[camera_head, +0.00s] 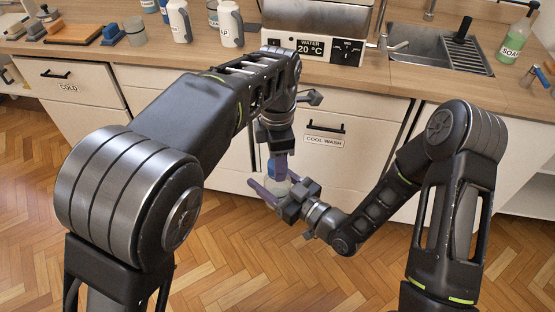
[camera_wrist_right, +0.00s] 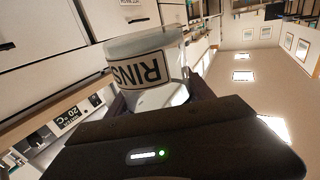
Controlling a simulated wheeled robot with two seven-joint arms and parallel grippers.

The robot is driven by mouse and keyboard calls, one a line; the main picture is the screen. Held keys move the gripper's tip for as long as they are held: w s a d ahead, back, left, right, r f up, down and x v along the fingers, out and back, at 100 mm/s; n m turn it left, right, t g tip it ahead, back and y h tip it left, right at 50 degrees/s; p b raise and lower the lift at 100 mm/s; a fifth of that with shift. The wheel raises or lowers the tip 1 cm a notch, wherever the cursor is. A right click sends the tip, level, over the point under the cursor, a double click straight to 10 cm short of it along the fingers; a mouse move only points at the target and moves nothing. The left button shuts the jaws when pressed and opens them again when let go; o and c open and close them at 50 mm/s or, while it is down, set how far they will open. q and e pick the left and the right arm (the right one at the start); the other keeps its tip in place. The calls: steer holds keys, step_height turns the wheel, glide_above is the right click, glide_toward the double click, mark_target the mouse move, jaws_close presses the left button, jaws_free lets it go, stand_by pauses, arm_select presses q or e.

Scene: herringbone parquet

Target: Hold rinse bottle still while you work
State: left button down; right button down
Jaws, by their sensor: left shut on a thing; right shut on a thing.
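The rinse bottle (camera_wrist_right: 148,68) is a clear bottle with a white label, of which the letters RINS show in the right wrist view. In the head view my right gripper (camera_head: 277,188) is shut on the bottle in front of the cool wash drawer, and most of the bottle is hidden. My left gripper (camera_head: 276,165) points down from above and is shut at the bottle's blue top. The fingers cover much of that top.
The counter behind holds a water unit (camera_head: 313,42) reading 20 °C, a sink (camera_head: 437,48), a soap bottle (camera_head: 516,38) and white jugs (camera_head: 229,24). Drawer fronts, one marked cool wash (camera_head: 326,128), stand close behind the grippers. The parquet floor in front is clear.

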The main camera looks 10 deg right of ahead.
arm_select(q)
steer(key=shift+r, duration=0.2)
stand_by(0.3)
steer(key=shift+r, duration=0.95)
steer(key=shift+r, duration=2)
